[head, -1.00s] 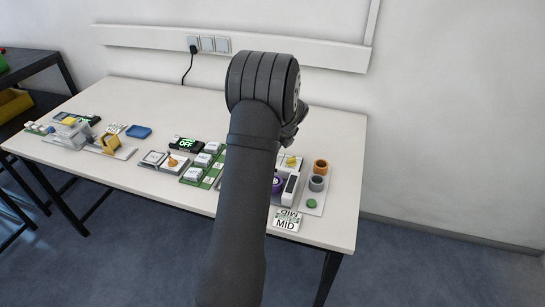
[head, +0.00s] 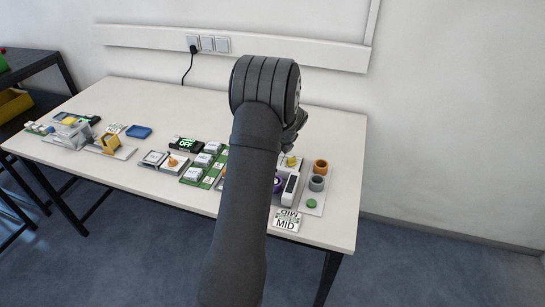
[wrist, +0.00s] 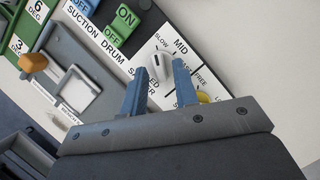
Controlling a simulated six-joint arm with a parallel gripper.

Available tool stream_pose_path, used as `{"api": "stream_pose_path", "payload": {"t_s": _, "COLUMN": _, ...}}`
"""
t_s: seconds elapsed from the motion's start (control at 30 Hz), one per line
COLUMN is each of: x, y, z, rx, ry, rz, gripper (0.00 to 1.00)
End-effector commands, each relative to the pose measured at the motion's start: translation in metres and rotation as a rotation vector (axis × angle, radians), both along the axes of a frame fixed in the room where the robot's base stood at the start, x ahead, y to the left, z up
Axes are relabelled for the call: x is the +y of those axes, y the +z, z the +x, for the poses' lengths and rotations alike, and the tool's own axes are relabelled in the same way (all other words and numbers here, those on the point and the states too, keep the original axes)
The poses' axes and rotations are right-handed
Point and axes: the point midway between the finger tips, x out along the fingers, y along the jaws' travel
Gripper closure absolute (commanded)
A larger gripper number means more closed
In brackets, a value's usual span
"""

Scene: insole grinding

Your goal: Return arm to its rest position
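In the head view my arm reaches up over the right half of the table (head: 330,128), and its wrist stands above the table. My gripper is mostly hidden behind the wrist there. In the wrist view my gripper (wrist: 159,70) shows two blue-grey fingers spread apart. A pale knob (wrist: 160,65) on a white dial panel (wrist: 185,50) marked SLOW, MID and FREE appears between the fingertips, with a gap on either side. I cannot tell how far above the knob they are.
The table's back is mostly clear.

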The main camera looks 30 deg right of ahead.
Motion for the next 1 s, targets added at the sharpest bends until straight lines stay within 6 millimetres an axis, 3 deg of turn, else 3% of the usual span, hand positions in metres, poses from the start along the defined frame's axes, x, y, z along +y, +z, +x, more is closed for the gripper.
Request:
{"api": "stream_pose_path", "payload": {"t_s": 0.7, "x": 0.0000, "y": -0.0044, "z": 0.0000, "rx": 0.000, "ry": 0.000, "rz": 0.000, "gripper": 0.73}}
{"api": "stream_pose_path", "payload": {"t_s": 0.83, "x": 0.0000, "y": -0.0044, "z": 0.0001, "rx": 0.000, "ry": 0.000, "rz": 0.000, "gripper": 0.98}}
{"api": "stream_pose_path", "payload": {"t_s": 0.87, "x": 0.0000, "y": -0.0044, "z": 0.0001, "rx": 0.000, "ry": 0.000, "rz": 0.000, "gripper": 1.00}}
{"api": "stream_pose_path", "payload": {"t_s": 0.93, "x": -0.0001, "y": -0.0044, "z": 0.0001, "rx": 0.000, "ry": 0.000, "rz": 0.000, "gripper": 1.00}}
{"api": "stream_pose_path", "payload": {"t_s": 0.97, "x": -0.0001, "y": -0.0044, "z": 0.0001, "rx": 0.000, "ry": 0.000, "rz": 0.000, "gripper": 0.83}}
{"api": "stream_pose_path", "payload": {"t_s": 1.0, "x": -0.0001, "y": -0.0044, "z": 0.0001, "rx": 0.000, "ry": 0.000, "rz": 0.000, "gripper": 0.76}}
